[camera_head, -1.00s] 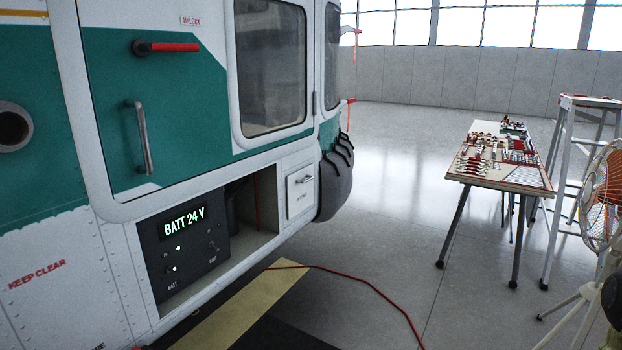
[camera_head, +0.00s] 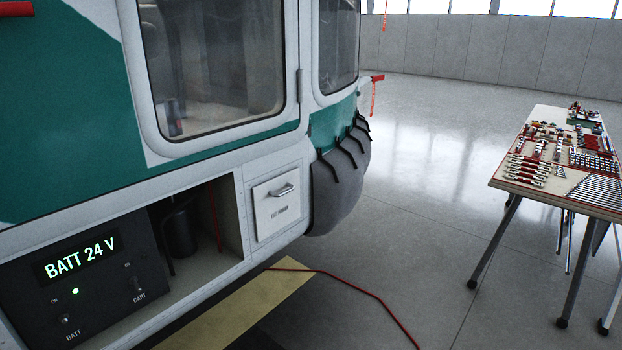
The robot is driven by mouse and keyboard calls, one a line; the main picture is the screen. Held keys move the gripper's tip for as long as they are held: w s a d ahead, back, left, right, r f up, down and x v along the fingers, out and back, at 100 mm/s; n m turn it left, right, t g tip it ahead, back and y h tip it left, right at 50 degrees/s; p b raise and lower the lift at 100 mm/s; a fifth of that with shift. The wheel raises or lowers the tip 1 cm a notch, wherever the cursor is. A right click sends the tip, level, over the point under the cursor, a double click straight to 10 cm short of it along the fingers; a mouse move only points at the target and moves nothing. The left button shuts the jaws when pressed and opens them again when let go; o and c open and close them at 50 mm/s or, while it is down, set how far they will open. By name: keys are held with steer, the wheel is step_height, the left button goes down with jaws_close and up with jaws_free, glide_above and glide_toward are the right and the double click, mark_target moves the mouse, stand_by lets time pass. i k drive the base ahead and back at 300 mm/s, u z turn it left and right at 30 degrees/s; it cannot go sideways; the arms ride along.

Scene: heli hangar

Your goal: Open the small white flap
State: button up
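The small white flap (camera_head: 277,205) is a square panel low on the helicopter's side, right of an open bay. It has a small metal handle (camera_head: 283,190) near its top and dark lettering below that seems to read "EXT POWER". The flap looks shut, flush in its frame. My gripper is not in view.
A red cable (camera_head: 370,294) and a yellow strip (camera_head: 250,305) lie on the floor.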

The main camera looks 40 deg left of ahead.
mark_target(276, 201)
steer(key=i, duration=0.85)
steer(key=u, duration=1.65)
